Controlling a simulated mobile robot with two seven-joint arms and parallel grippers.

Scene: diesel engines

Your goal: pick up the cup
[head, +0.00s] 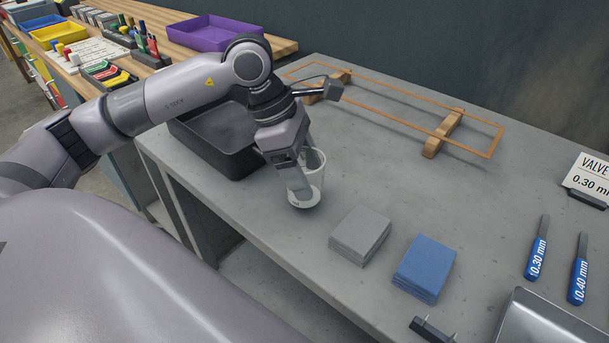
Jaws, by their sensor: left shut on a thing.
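A light grey-white cup (319,179) is upright near the front edge of the grey workbench (300,234), at the middle of the head view. My left gripper (303,187) points down over it and is shut on the cup. The gripper's fingers hide part of the cup. A pale round base shows below the fingers; I cannot tell whether the cup touches the bench. My right gripper is not in view.
A black tray (190,128) stands left of the cup. Grey cloths (360,233) and blue cloths (425,266) lie to its right. A copper-coloured gasket frame (400,120) rests on wooden supports behind. Two blue-handled feeler gauges (537,258) lie at right.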

